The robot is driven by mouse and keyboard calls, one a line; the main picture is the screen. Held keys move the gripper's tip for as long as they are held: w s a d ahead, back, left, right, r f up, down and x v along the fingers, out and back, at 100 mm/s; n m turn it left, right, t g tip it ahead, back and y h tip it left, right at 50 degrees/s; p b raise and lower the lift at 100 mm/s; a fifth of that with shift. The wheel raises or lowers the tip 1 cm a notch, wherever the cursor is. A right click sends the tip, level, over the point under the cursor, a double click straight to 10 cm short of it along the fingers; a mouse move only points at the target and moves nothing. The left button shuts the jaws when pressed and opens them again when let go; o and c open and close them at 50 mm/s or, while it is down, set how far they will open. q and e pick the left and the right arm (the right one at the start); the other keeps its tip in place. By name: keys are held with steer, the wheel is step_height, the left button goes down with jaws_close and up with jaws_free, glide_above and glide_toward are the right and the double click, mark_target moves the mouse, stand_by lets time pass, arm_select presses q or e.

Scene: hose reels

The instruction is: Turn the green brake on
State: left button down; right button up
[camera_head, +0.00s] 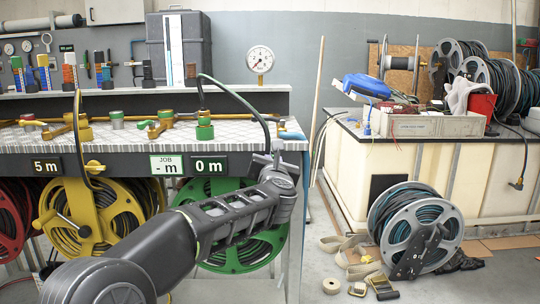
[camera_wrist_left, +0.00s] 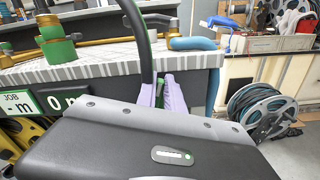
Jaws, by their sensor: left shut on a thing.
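My left gripper (camera_head: 276,152) is at the bench's front right corner, right of that sign. In the left wrist view its pale purple fingers (camera_wrist_left: 163,94) are shut on a small green part between them, apparently the green brake; it is mostly hidden, so its setting cannot be told. A black hose (camera_head: 245,104) arches from the green fitting (camera_head: 204,127) down to beside the gripper. My right gripper is not in view.
A yellow reel (camera_head: 132,215) and a red reel (camera_head: 12,222) hang left of the green one. A loose grey reel (camera_head: 416,225) and straps lie on the floor at right.

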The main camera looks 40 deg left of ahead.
arm_select(q)
steer(key=shift+w+d+f+m+p, duration=0.2)
steer(key=shift+f+m+p, duration=0.6)
steer(key=shift+m, duration=1.6)
steer(key=shift+w+d+f+m+p, duration=0.15)
steer(key=shift+f+m+p, duration=0.25)
steer(key=shift+m+p, duration=1.4)
steer(key=shift+w+d+f+m+p, duration=0.15)
steer(key=shift+f+m+p, duration=0.35)
steer(key=shift+m, duration=2.5)
steer(key=shift+f, duration=0.1)
steer(key=c, duration=1.3)
jaws_free()
steer(key=shift+s+a, duration=0.1)
steer(key=shift+c, duration=0.2)
steer(key=shift+r, duration=0.2)
steer(key=shift+d, duration=0.2)
